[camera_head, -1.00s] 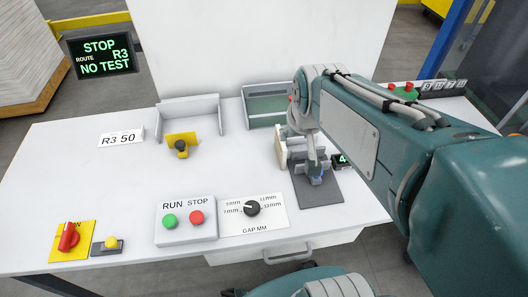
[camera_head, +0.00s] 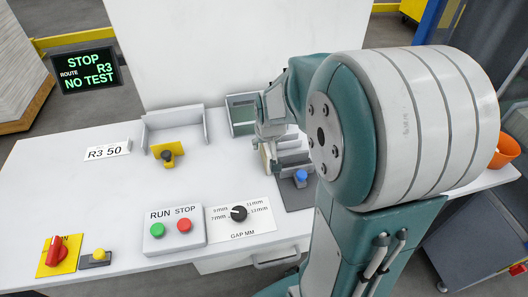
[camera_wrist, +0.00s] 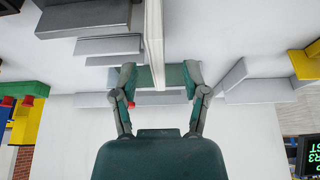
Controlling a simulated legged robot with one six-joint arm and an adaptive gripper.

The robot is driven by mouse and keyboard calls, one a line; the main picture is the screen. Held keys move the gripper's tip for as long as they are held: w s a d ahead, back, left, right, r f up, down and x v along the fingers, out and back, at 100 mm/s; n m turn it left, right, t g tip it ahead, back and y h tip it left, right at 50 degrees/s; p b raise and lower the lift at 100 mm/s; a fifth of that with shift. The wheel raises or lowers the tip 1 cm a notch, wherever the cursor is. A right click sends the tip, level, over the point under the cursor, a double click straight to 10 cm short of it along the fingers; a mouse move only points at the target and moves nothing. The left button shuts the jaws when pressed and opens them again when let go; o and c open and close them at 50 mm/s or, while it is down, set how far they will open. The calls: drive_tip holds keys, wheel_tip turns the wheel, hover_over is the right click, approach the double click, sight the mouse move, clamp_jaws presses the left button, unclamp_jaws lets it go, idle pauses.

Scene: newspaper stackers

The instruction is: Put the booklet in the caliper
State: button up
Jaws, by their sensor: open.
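The booklet (camera_wrist: 154,45) shows in the wrist view as a pale upright slab between my gripper's fingers (camera_wrist: 160,82), with gaps on both sides. My gripper is open around its edge. In the head view, a cream edge (camera_head: 265,156) stands at the left of the caliper, below my gripper (camera_head: 268,140). The caliper (camera_head: 292,158) has grey blocks on a dark base and a blue knob (camera_head: 300,176) in front. My arm covers its right part. I cannot tell whether the booklet is seated between the caliper's jaws.
A green-grey open bin (camera_head: 241,112) stands behind the caliper. A white holder (camera_head: 173,125) with a black knob on a yellow plate is left. RUN/STOP box (camera_head: 173,228) and gap dial (camera_head: 240,218) lie in front. An orange bowl (camera_head: 505,152) is at right.

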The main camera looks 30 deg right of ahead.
drive_tip(key=shift+x, duration=1.95)
clamp_jaws()
